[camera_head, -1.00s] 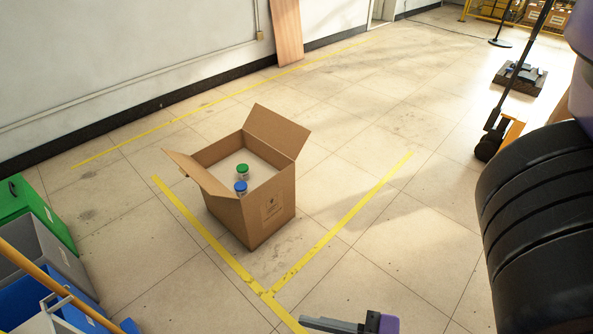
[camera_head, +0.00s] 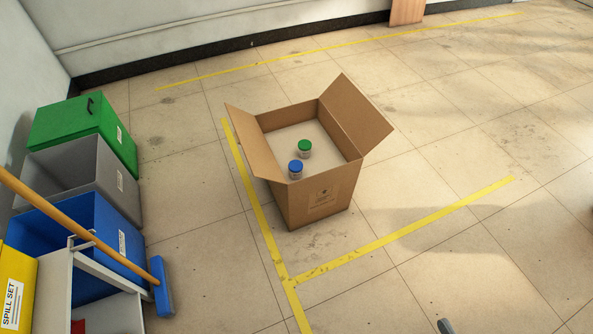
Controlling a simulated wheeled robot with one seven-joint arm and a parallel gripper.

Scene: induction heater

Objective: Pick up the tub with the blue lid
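The tub with the blue lid (camera_head: 295,169) is inside an open cardboard box (camera_head: 318,199) on the floor. It stands near the box's front left side, and its lower part is partly hidden by the box wall. A tub with a green lid (camera_head: 305,148) stands just behind it and slightly to the right. Only a small grey tip of what may be my gripper shows at the bottom edge, well in front of the box. Its fingers cannot be made out.
Green (camera_head: 84,128), grey (camera_head: 75,173) and blue (camera_head: 107,235) bins stand along the left, with a broom (camera_head: 160,287) and a white shelf unit (camera_head: 90,290) in front. Yellow tape (camera_head: 410,229) marks the floor. The floor right of the box is clear.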

